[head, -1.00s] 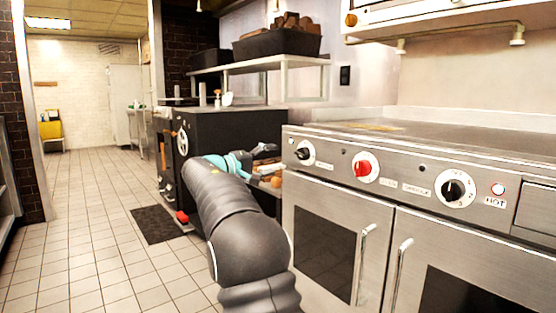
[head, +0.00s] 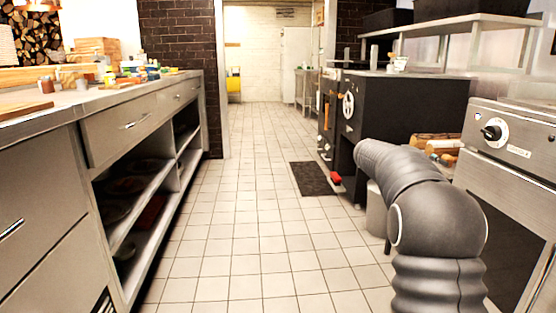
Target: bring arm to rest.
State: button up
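My arm (head: 430,215) shows at the lower right in the head view, grey and ribbed, bent at a dark round joint. Its upper part points away from me toward the black oven. My gripper is hidden behind the arm, so its fingers do not show. I cannot tell whether it holds anything.
A steel range (head: 510,150) stands close on the right, beside my arm. A black oven (head: 405,115) stands beyond it. A long counter (head: 130,115) with open shelves lines the left. The tiled floor (head: 240,230) between is clear, with a dark mat (head: 313,178) ahead.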

jog(key=s+a+f+y+p, duration=0.2)
jog(key=s+a+f+y, duration=0.25)
jog(key=s+a, duration=0.45)
jog(key=s+a+f+y+p, duration=0.2)
jog(key=s+a+f+y, duration=0.25)
jog(key=s+a, duration=0.5)
jog(key=s+a+r+t+y+p, duration=0.1)
jog(key=s+a, duration=0.4)
jog(key=s, duration=0.6)
jog(key=s+a+r+m+t+y+p, duration=0.1)
jog(key=s+a+r+y+p, duration=0.3)
jog(key=s, duration=0.7)
notch_tip(320, 180, up, 3)
jog(key=shift+a+f+t+p, duration=0.2)
jog(key=shift+a+t+p, duration=0.6)
jog(key=shift+a+p, duration=0.1)
